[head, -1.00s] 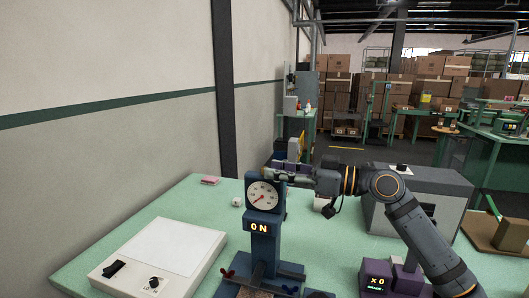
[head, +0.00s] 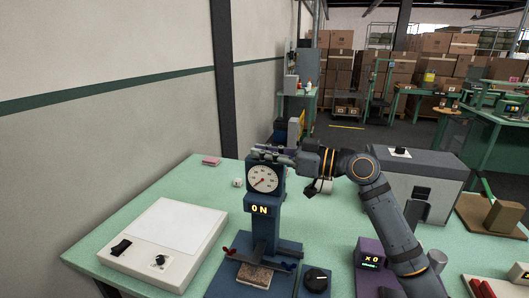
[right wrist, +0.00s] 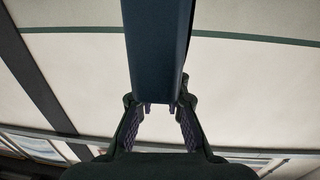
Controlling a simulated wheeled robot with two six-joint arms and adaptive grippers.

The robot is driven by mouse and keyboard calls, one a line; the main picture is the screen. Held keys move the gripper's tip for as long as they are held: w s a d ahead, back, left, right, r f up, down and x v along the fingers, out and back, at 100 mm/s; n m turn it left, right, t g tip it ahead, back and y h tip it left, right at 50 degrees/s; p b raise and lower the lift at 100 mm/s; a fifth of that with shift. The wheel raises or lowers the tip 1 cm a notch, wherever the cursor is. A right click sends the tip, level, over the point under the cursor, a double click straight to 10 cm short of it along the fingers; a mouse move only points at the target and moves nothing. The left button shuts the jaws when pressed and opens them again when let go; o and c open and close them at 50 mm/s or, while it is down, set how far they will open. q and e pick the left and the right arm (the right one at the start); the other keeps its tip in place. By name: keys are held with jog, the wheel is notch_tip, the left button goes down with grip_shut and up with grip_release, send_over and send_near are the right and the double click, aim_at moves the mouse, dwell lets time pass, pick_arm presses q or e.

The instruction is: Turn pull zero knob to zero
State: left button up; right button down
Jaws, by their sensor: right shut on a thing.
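The dark blue pull tester (head: 264,222) stands on the green table. Its round white dial has a red needle pointing to the lower left, and the display below reads 0 N. My right gripper (head: 262,153) is at the top of the tester, just above the dial. In the right wrist view its fingers (right wrist: 158,110) are on both sides of a dark blue part of the tester, shut on it. A black round knob (head: 316,279) sits on a dark block at the tester's right foot, apart from the gripper. I cannot tell which knob is the zero knob.
A white panel box (head: 168,240) with a switch and knob lies to the left. A purple counter box (head: 370,255) reading x0 stands right, below my arm. A grey machine (head: 425,190) is behind it.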

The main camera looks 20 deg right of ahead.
jog(key=shift+a+r+m+t+h+p, duration=0.1)
jog(key=shift+m+t+h+p, duration=0.7)
jog(key=shift+t+h, duration=0.1)
jog(key=shift+m+t+h+p, duration=0.5)
jog(key=shift+m+t+h, duration=0.1)
jog(key=shift+h, duration=0.1)
jog(key=c, duration=1.4)
grip_release()
jog(key=shift+o, duration=0.2)
notch_tip(320, 180, up, 10)
jog(key=shift+f, duration=0.1)
